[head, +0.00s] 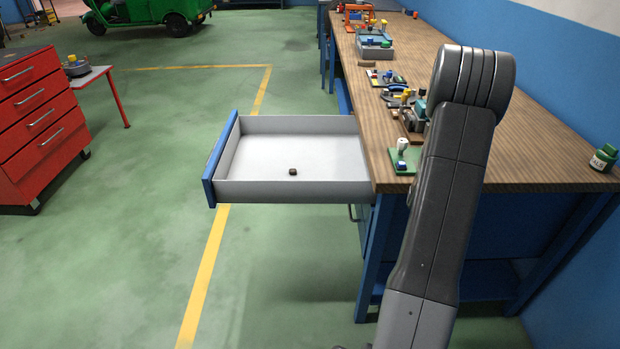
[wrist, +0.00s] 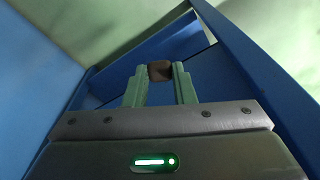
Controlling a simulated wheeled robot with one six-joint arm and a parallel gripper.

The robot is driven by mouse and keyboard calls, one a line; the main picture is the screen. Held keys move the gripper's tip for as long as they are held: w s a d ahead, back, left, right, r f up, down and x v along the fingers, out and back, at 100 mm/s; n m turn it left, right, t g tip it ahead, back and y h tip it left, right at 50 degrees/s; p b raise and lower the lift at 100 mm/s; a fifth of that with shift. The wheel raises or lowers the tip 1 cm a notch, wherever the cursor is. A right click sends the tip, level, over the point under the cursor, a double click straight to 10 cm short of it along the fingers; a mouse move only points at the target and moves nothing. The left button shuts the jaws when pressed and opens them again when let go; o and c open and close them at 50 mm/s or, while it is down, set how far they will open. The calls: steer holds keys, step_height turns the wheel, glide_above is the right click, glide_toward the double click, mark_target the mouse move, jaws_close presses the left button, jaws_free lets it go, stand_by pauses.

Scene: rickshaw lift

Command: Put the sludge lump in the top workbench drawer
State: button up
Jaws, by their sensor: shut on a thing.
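My gripper (wrist: 160,78) shows in the wrist view, its two pale green fingers shut on a small brown lump, the sludge lump (wrist: 160,70). Blue panels and bars surround it there, with green floor beyond. The gripper is out of sight in the head view, where only my arm shows in front of the workbench (head: 540,150). The top workbench drawer (head: 265,189) is pulled far out to the left, with a grey tray and blue front. A small dark lump (head: 293,171) lies on its floor; I cannot tell what it is.
Tools and small parts, among them a green base with a white knob (head: 403,155), line the bench top. A red cabinet (head: 40,125) is at the left. The floor left of the drawer is clear.

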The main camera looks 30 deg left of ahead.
step_height(320, 180, down, 8)
steer(key=b, duration=0.7)
steer(key=s+a+r+n, duration=0.1)
steer(key=s+a+r, duration=0.2)
steer(key=a+r, duration=0.4)
steer(key=s+a+r+n+p, duration=0.1)
steer(key=a+r, duration=0.7)
steer(key=a, duration=0.9)
steer(key=s+a+r+n, duration=0.3)
steer(key=s+a+r, duration=0.2)
steer(key=a+r, duration=0.3)
steer(key=a, duration=0.3)
steer(key=shift+a, duration=0.4)
